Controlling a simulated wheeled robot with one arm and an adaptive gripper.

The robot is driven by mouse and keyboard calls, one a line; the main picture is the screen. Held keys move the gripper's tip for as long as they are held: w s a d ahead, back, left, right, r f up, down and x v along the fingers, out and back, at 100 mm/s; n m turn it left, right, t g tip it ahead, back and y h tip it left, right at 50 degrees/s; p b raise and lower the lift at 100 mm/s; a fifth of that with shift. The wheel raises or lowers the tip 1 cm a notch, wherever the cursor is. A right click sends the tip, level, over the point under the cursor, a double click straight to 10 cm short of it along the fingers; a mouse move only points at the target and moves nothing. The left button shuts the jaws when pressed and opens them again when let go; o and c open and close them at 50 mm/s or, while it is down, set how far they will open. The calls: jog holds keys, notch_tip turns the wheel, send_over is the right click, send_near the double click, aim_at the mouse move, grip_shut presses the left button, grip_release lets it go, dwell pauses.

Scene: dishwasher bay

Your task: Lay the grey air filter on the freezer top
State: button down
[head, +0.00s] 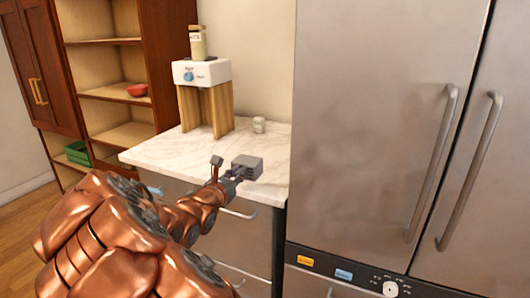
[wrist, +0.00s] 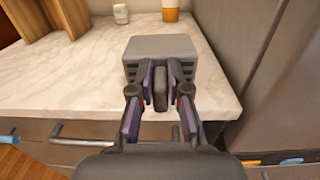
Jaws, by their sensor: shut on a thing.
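The grey air filter (head: 248,166) is a small box with slots in its side. My gripper (head: 233,175) is shut on its near side. The filter also shows in the wrist view (wrist: 160,47), with my gripper's fingers (wrist: 160,88) closed on a narrow part at its front. It is over the right front part of a white marble top (head: 155,152); I cannot tell whether it touches the marble. A tall steel double-door appliance (head: 385,120) stands at the right, and its top is out of view. I cannot tell which unit is the freezer.
A wooden stand (head: 218,110) carries a white box with a blue knob (head: 198,73) and a jar (head: 198,42). A small pale jar (head: 259,125) stands behind the filter. The marble's left front is clear.

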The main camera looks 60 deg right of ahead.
jog(key=w+d+p, duration=0.1)
jog(key=w+d, duration=0.2)
jog(key=w+d+p, duration=0.1)
jog(key=w+d, duration=0.2)
jog(key=d, duration=0.1)
jog(key=w+d+f+p, duration=0.1)
jog(key=w+d, duration=0.2)
jog(key=d, duration=0.1)
jog(key=shift+d+p, duration=0.2)
jog(key=shift+p, duration=0.15)
jog(key=shift+f+p, duration=0.3)
jog(key=shift+f, duration=1.55)
jog(key=shift+f, duration=0.25)
jog(key=c, duration=1.1)
grip_release()
jog(key=shift+r, duration=0.1)
jog(key=shift+c, duration=0.2)
jog(key=shift+r, duration=0.1)
